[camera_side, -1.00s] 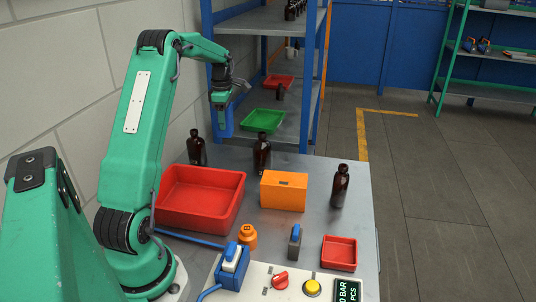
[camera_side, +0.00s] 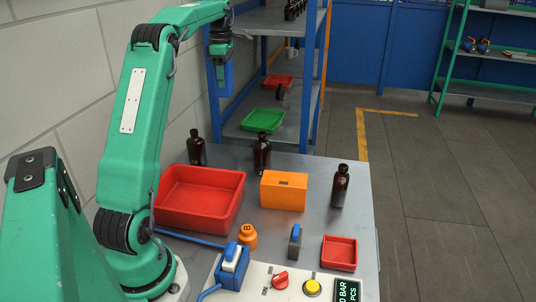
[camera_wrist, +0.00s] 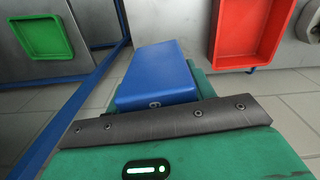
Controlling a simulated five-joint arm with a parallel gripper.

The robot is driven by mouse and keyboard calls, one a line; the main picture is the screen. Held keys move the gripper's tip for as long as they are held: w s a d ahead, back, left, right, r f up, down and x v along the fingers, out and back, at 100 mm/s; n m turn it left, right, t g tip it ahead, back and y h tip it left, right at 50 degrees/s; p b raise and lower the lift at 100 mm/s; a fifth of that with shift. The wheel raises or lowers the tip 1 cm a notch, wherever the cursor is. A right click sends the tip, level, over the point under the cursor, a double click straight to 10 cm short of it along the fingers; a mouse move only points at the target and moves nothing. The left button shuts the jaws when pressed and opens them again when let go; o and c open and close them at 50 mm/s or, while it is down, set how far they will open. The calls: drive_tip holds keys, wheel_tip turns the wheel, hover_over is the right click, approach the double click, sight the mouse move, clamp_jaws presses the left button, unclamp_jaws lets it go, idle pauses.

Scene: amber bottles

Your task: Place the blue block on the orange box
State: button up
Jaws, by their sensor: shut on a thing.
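The blue block (camera_side: 225,78) hangs upright below my gripper (camera_side: 221,62), high above the table's back left part and in front of the shelf's blue frame. My gripper is shut on it. In the wrist view the blue block (camera_wrist: 155,75) sticks out beyond the gripper's dark grey edge (camera_wrist: 165,120); the finger contact itself is hidden there. The orange box (camera_side: 284,191) stands on the metal table, to the right of and well below the block, with a small dark slot on its top. Nothing rests on the box.
A red tray (camera_side: 205,220) lies left of the orange box. Amber bottles stand behind the tray (camera_side: 196,150), behind the box (camera_side: 262,155) and right of it (camera_side: 340,188). A small red tray (camera_side: 340,265) and a control panel (camera_side: 265,285) lie in front. A green tray (camera_side: 263,121) is on the shelf.

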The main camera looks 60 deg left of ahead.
drive_tip(key=w+d+r, duration=0.1)
drive_tip(key=w+d, duration=0.2)
drive_tip(key=d, duration=0.9)
drive_tip(key=w+d, duration=0.2)
drive_tip(key=d, duration=1)
drive_tip(key=s+d+f+m, duration=0.1)
drive_tip(key=s+d, duration=0.1)
drive_tip(key=d, duration=0.6)
drive_tip(key=s+d, duration=0.3)
drive_tip(key=d, duration=0.5)
wheel_tip(320, 180, down, 5)
drive_tip(key=shift+w+f, duration=0.1)
drive_tip(key=shift+w, duration=0.05)
drive_tip(key=shift+a, duration=0.1)
hover_over(285, 178)
wheel_tip(285, 178, down, 7)
drive_tip(key=shift+f, duration=2)
